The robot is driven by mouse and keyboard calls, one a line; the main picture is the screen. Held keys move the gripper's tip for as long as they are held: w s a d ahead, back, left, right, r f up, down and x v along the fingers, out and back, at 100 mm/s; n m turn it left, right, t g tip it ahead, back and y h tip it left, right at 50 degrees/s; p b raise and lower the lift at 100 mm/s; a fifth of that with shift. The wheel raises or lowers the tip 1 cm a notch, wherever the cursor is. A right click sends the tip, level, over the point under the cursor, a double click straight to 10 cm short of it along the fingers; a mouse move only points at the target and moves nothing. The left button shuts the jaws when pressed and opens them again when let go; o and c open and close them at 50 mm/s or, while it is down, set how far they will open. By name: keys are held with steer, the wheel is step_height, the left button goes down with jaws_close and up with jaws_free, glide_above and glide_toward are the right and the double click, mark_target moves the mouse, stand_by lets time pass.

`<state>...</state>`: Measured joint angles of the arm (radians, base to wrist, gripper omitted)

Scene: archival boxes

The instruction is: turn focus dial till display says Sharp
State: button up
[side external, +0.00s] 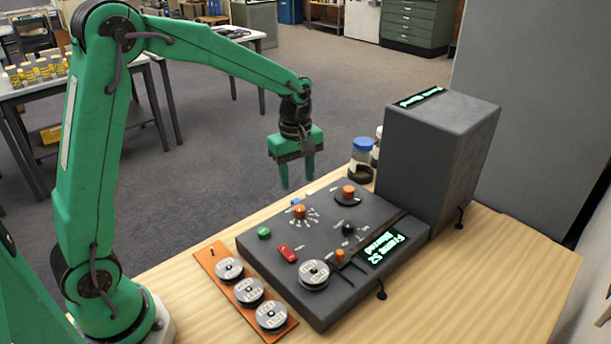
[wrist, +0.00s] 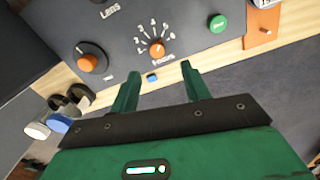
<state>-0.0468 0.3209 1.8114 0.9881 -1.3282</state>
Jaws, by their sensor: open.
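The focus dial (side external: 299,212) is an orange knob with a fan of tick marks on the sloping dark grey panel. In the wrist view, the dial (wrist: 156,50) sits below a numbered arc, with a "FOCUS" label beside it. The panel display (side external: 383,248) glows pale green; it appears to read "Frame 52" and "Blurred". My gripper (side external: 297,180) is open and empty, pointing down above the far edge of the panel. In the wrist view, my gripper's fingertips (wrist: 160,70) are apart, just short of the dial and not around it.
A second orange knob (side external: 349,190), a black knob (side external: 348,228), a green button (side external: 264,232) and a red switch (side external: 288,253) share the panel. A tall grey box (side external: 437,150) stands right. Film reels (side external: 249,291) lie on an orange tray (side external: 212,258). A blue-lidded jar (side external: 362,150) stands behind.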

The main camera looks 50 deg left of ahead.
mark_target(300, 208)
steer(key=shift+w+f+n, duration=0.4)
steer(key=shift+f, duration=0.25)
steer(key=shift+f, duration=3.9)
steer(key=c, duration=1)
